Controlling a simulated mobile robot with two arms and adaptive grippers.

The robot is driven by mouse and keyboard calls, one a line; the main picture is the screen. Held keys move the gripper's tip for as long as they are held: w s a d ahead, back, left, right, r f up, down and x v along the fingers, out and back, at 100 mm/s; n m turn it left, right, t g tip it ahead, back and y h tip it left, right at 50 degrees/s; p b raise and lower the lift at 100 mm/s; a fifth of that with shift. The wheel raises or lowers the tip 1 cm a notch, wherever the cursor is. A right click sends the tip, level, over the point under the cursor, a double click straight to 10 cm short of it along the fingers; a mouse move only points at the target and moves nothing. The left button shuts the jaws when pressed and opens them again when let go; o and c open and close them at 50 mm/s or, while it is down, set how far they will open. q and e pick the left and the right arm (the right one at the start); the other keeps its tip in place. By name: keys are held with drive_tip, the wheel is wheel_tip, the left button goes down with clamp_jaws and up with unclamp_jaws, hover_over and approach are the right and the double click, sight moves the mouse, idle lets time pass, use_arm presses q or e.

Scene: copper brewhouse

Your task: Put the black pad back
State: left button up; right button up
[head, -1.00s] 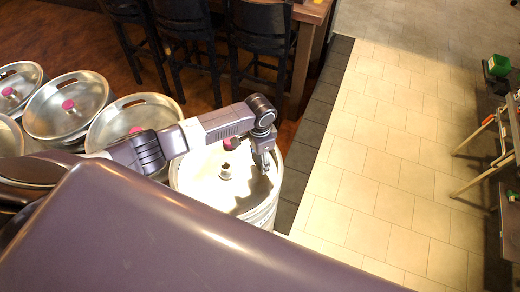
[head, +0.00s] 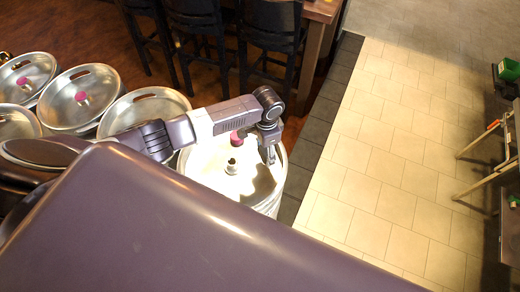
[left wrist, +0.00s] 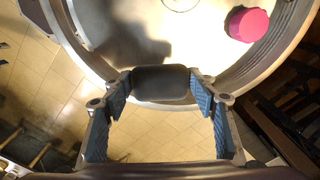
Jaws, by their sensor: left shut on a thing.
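The black pad (left wrist: 161,83) is a dark rounded block between the two blue-lined fingers of my left gripper (left wrist: 160,98) in the left wrist view. The fingers are shut on its two ends. In the picture the pad overlaps the rim of the nearest steel keg (head: 203,160); I cannot tell whether it touches it. In the head view my left gripper (head: 268,154) is over the right part of that keg's top, and the pad is not clear there. My right gripper is not in view.
A pink cap (left wrist: 248,24) is on the keg; in the head view it shows beside my arm (head: 237,138). More kegs (head: 80,98) with pink caps stand left. Black stools (head: 270,30) and a wooden table are behind. The tiled floor (head: 390,150) at right is clear.

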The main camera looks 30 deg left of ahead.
use_arm(q)
drive_tip(key=o, duration=0.8)
drive_tip(key=c, duration=0.8)
